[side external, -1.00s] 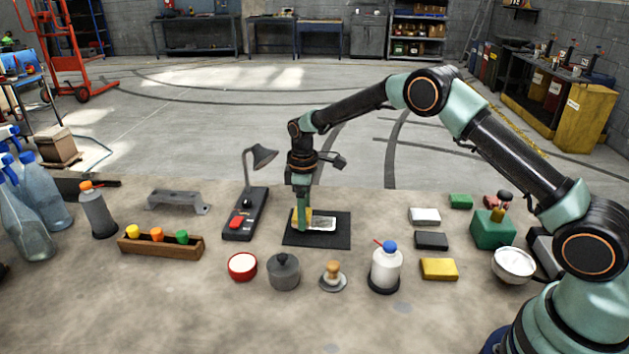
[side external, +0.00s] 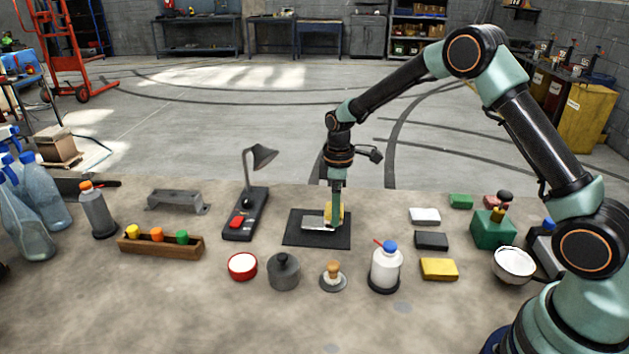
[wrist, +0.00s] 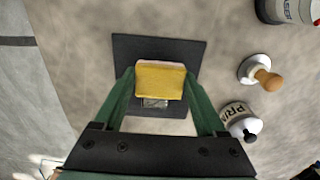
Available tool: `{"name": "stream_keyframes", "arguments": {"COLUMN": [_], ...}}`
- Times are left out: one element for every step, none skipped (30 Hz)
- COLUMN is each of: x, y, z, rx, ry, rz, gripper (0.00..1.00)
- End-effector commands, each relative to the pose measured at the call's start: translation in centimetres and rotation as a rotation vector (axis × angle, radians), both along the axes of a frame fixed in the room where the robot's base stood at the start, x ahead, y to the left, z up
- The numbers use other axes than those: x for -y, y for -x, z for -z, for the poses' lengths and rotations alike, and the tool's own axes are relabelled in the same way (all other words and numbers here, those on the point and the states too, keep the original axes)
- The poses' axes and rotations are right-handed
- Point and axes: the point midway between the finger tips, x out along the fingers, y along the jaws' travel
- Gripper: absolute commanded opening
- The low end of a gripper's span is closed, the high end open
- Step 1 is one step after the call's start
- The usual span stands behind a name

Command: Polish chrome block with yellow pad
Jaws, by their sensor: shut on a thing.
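My gripper (side external: 336,222) is shut on a yellow pad (side external: 342,213) and points down over the dark mat (side external: 301,239). The silvery chrome block (side external: 314,225) lies on the mat, with its left part showing and its right end hidden behind the gripper. In the wrist view, the green fingers grip both sides of the yellow pad (wrist: 160,81), which has a pinkish far edge. A strip of the chrome block (wrist: 154,103) shows beside the pad. The pad sits at or just over the block's right end; contact is not clear.
A lamp on a black base (side external: 246,215) stands left of the mat. A red-rimmed bowl (side external: 242,267), a grey pot (side external: 284,272) and a white bottle (side external: 386,268) stand in front. White, black and another yellow block (side external: 439,269) lie to the right.

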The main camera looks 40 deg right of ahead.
Motion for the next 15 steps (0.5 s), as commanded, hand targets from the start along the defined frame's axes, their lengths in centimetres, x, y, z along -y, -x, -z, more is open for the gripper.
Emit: {"name": "stream_keyframes", "arguments": {"x": [0.0,0.0,0.0,0.0,0.0,0.0,0.0,0.0,0.0,-0.1,0.0,-0.1,-0.1,-0.1,-0.1], "y": [-0.1,-0.1,-0.1,-0.1,-0.1,-0.1,-0.1,-0.1,-0.1,-0.1,-0.1,-0.1,-0.1,-0.1,-0.1], "z": [-0.6,-0.8,-1.2,-1.4,-1.7,-2.1,-2.4,-2.6,-3.0,-3.3,-3.5,-3.9,-4.2,-4.5,-4.8], "rx": [0.003,0.003,0.004,0.003,0.003,0.003,0.004,0.004,0.003,0.003,0.004,0.004,0.004,0.003,0.004], "ry": [0.0,0.0,0.001,0.0,0.0,0.0,0.0,0.0,0.0,0.0,0.001,0.0,0.0,0.0,0.0], "rz": [0.0,0.0,0.0,0.0,0.0,0.0,0.0,0.0,0.0,0.0,0.0,0.0,0.0,0.0,0.0], "gripper": [0.29,0.29,0.29,0.29,0.29,0.29,0.29,0.29,0.29,0.29,0.29,0.29,0.29,0.29,0.29]}}
